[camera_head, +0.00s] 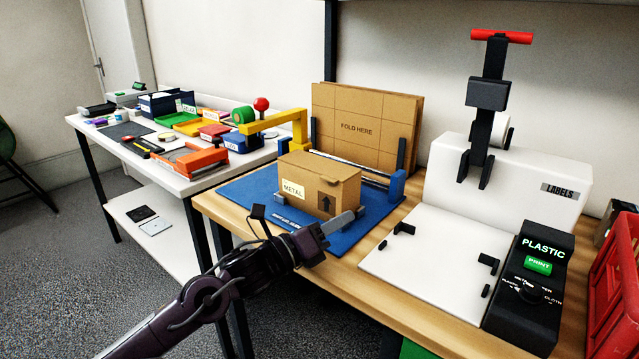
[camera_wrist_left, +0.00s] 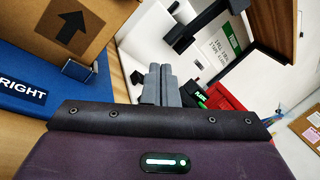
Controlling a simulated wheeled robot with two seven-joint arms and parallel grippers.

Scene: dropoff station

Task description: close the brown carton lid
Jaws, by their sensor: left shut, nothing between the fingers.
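The brown carton (camera_head: 300,187) sits on a blue mat (camera_head: 250,199), with a METAL label and an up-arrow sticker. Its lid (camera_head: 322,166) lies over the top and looks down or nearly down; I cannot tell whether it is fully shut. My left gripper (camera_head: 345,220) is shut and empty, at the carton's near right corner, with its fingers pointing right. In the left wrist view the gripper fingers (camera_wrist_left: 158,85) are together, and the carton's arrow side (camera_wrist_left: 75,30) is at upper left, apart from them. My right gripper is not in view.
A yellow arm (camera_head: 270,122) and a FOLD HERE cardboard stack (camera_head: 362,128) stand behind the carton. A white label machine (camera_head: 540,175) with a PLASTIC panel (camera_head: 530,290) is at right. A red crate (camera_head: 615,285) is at the far right. A side table (camera_head: 85,122) holds trays.

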